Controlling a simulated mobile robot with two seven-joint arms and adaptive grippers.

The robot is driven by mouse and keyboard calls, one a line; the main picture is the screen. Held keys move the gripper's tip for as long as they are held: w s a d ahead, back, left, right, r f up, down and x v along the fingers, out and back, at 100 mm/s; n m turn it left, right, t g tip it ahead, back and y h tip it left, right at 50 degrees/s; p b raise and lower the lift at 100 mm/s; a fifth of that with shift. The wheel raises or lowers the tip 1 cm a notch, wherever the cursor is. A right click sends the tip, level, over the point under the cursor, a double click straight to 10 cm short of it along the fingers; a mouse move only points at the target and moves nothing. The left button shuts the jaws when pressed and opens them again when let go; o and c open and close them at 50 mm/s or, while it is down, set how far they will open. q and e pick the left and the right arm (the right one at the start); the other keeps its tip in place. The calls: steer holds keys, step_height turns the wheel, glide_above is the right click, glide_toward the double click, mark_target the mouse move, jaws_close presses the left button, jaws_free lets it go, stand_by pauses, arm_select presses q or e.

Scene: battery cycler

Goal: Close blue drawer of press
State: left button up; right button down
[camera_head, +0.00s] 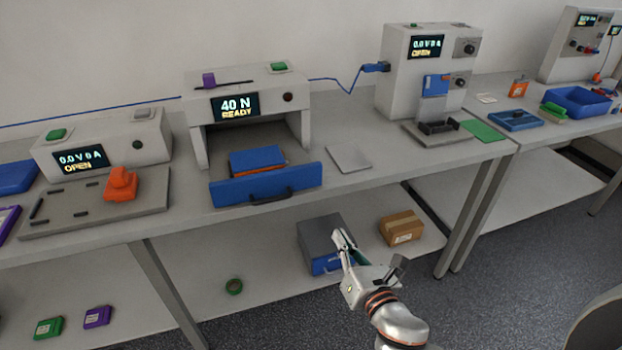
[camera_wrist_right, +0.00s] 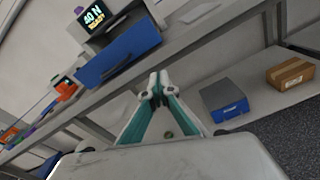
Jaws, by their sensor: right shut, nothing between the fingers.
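The press (camera_head: 247,108) stands on the bench with a display reading 40 N READY. Its blue drawer (camera_head: 240,188) is pulled out toward the front, with a dark handle on its face and a blue and orange item (camera_head: 258,160) in it. The drawer also shows in the right wrist view (camera_wrist_right: 118,54). My right gripper (camera_head: 340,242) is shut and empty, in front of the bench and to the right of the drawer, apart from it. In the wrist view its fingertips (camera_wrist_right: 154,86) meet. My left gripper is out of view.
A grey plate (camera_head: 348,158) lies on the bench right of the press. An orange part (camera_head: 121,183) sits on a fixture at left. On the lower shelf are a grey box with a blue front (camera_head: 325,238) and a cardboard box (camera_head: 401,227). Space before the drawer is clear.

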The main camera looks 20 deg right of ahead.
step_height(320, 180, up, 4)
steer(key=w+n, duration=0.2)
steer(key=n, duration=0.1)
steer(key=n+t, duration=0.1)
glide_toward(314, 178)
steer(key=w, duration=0.6)
steer(key=shift+w+a+p, duration=0.15)
steer(key=shift+w+p, duration=0.25)
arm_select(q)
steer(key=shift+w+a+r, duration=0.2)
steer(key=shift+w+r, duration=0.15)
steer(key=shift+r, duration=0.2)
arm_select(e)
steer(key=shift+w, duration=0.1)
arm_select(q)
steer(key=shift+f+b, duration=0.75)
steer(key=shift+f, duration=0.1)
arm_select(e)
steer(key=w, duration=0.9)
steer(key=shift+w+a, duration=0.15)
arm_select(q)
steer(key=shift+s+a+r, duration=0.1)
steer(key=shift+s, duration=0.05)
